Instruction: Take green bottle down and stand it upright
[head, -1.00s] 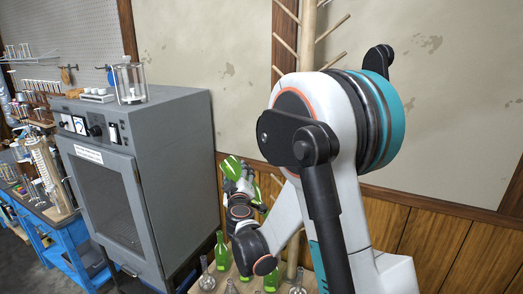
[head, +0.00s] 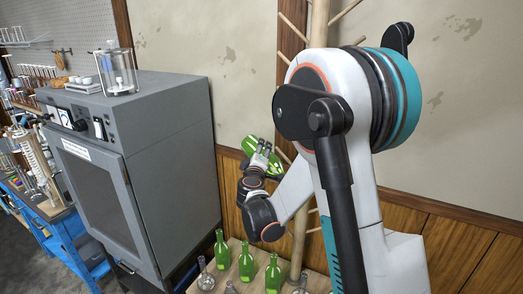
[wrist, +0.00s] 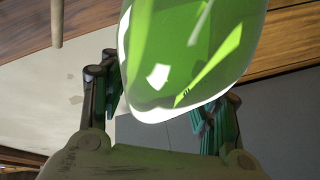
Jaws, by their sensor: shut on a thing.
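A green bottle (head: 261,158) is held tilted in my gripper (head: 266,150), up in the air in front of the wall and the wooden rack post. In the wrist view the bottle (wrist: 185,50) fills the upper middle, with my gripper's fingers (wrist: 165,110) on both sides of it. The gripper is shut on it. Other green bottles stand upright on the wooden surface below: one at the left (head: 221,248), one in the middle (head: 246,262) and one at the right (head: 273,274).
A wooden post with pegs (head: 316,30) rises behind my arm. Clear glass flasks (head: 206,275) stand among the bottles on the wooden table (head: 232,246). A large grey oven (head: 165,150) stands to the left, with a glass vessel (head: 116,70) on top.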

